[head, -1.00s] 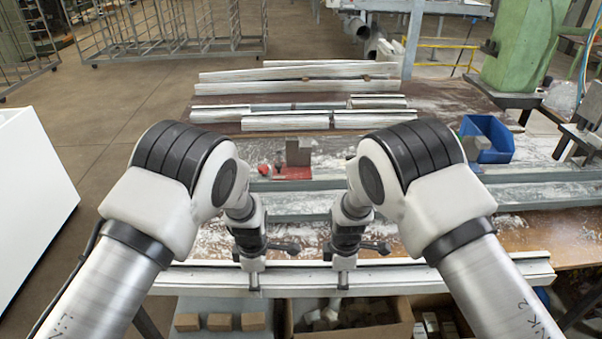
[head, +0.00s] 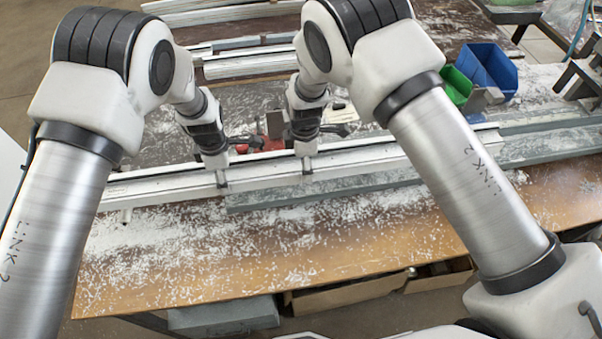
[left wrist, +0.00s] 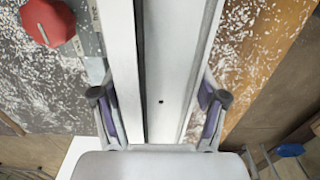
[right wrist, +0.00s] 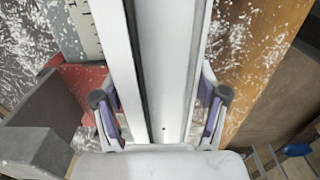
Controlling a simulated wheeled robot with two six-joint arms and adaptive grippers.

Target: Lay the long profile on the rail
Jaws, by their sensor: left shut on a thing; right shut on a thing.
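The long profile (head: 400,157) is a pale, grooved bar that runs across the head view, its right end higher in the picture. My left gripper (head: 222,180) is shut on it left of its middle. My right gripper (head: 306,166) is shut on it nearer the middle. The profile fills the middle of the left wrist view (left wrist: 175,60) and the right wrist view (right wrist: 165,60), between the fingers. A grey-green rail (head: 540,162) lies on the bench, partly hidden behind the profile. Whether the profile touches it I cannot tell.
A red part (head: 268,143) with a grey block (head: 276,124) stands just behind the profile. Blue (head: 490,68) and green bins (head: 457,86) stand at the back right. More profiles (head: 245,67) lie at the back. The chip-strewn front bench (head: 200,250) is clear.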

